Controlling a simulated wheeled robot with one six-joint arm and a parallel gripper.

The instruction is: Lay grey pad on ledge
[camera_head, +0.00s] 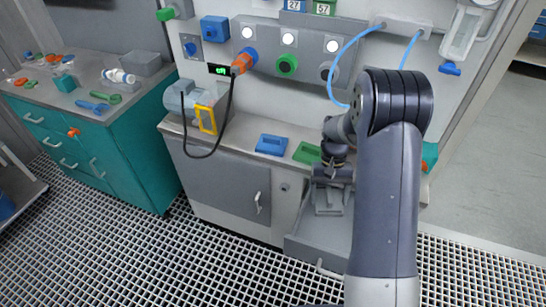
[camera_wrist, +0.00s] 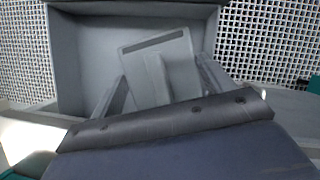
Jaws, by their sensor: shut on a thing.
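The grey pad (camera_wrist: 183,50) is a flat square plate with a darker strip and a raised grip, seen in the wrist view over the open drawer. My gripper (camera_wrist: 158,85) is shut on the pad's raised grip, one finger on each side. In the head view my gripper (camera_head: 328,180) is over the drawer, partly behind my arm, with the grey pad (camera_head: 328,210) below it. I cannot tell whether the pad touches the drawer floor. The ledge (camera_head: 232,138) is the grey top above the cabinet, left of and above my gripper.
A blue pad (camera_head: 272,144) and a green pad (camera_head: 306,153) lie on the ledge. A grey motor with a yellow frame (camera_head: 207,119) stands at its left. The grey drawer (camera_head: 302,249) is open, its walls around the pad. A teal cabinet (camera_head: 130,150) stands left.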

